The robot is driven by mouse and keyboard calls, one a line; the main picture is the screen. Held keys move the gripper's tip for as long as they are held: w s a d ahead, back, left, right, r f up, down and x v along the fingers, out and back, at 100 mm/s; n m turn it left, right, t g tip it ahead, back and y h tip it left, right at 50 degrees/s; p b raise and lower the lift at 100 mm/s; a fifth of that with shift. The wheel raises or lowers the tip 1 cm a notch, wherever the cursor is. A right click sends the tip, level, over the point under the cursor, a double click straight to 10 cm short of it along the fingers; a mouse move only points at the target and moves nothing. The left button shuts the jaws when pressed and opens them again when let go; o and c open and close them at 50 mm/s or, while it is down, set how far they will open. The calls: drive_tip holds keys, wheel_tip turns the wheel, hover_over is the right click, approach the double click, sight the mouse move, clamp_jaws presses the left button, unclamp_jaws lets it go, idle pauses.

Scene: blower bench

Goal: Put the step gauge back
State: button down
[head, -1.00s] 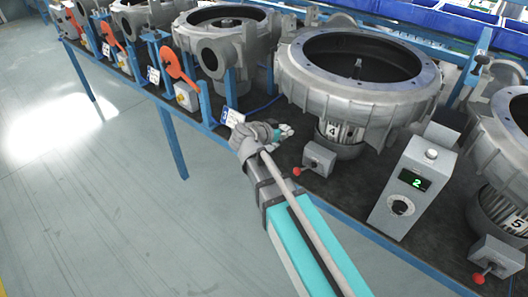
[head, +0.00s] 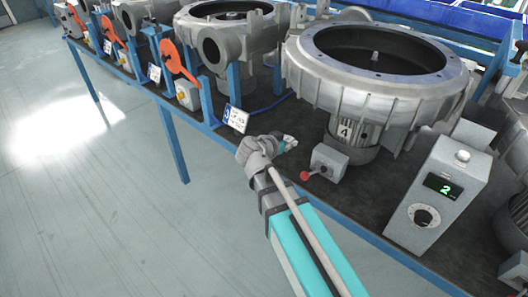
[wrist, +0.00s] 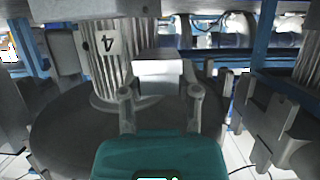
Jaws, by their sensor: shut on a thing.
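My gripper (head: 286,143) reaches over the front edge of the dark bench top, just left of the grey switch box with a red knob (head: 328,162). In the wrist view my gripper (wrist: 160,92) is shut on a small block, pale on its front face and darker grey on top. I take this block to be the step gauge (wrist: 160,73). Its stepped shape cannot be made out. In the head view it is too small to tell from the fingers. Behind it in the wrist view stands the ribbed motor of blower 4 (wrist: 110,62).
Blower 4 (head: 375,72) stands right of my gripper. A grey control box (head: 440,190) with a green "2" display stands further right. A small numbered sign (head: 234,118) and blue bench posts (head: 174,145) are to the left. Open floor (head: 110,220) lies in front.

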drive_tip(key=shift+w+d, duration=0.1)
drive_tip(key=shift+w+f, duration=0.15)
drive_tip(key=w+a+f+b, duration=0.2)
drive_tip(key=w+f+b, duration=0.1)
drive_tip(key=w+a+f+b, duration=0.3)
drive_tip(key=w, duration=0.1)
drive_tip(key=w+a+f+b, duration=0.2)
drive_tip(key=w+b, duration=0.1)
drive_tip(key=shift+w+a+f, duration=0.15)
drive_tip(key=shift+a+f, duration=0.1)
drive_tip(key=shift+f, duration=0.15)
drive_tip(key=shift+f, duration=0.1)
drive_tip(key=shift+w+a+f+b, duration=0.25)
drive_tip(key=shift+w+f+b, duration=0.1)
drive_tip(key=shift+f+b, duration=1.55)
drive_tip(key=shift+b, duration=0.15)
drive_tip(key=shift+f, duration=0.15)
